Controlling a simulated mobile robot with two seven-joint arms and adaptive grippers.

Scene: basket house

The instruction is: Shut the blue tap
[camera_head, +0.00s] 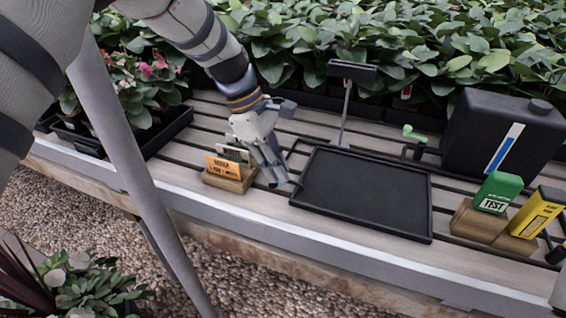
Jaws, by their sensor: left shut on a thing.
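My left gripper (272,172) reaches down over the slatted bench, between the card block and the black tray. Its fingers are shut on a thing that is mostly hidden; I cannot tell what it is. No blue tap can be clearly made out. A small tap with a green handle (414,133) stands behind the tray, left of the black canister (502,135), which has a blue and white strip on its front.
A black tray (424,225) lies on the bench. An orange card (224,167) stands in a wooden block at left. A dark-headed post (346,110) rises behind the tray. Leafy plants line the back.

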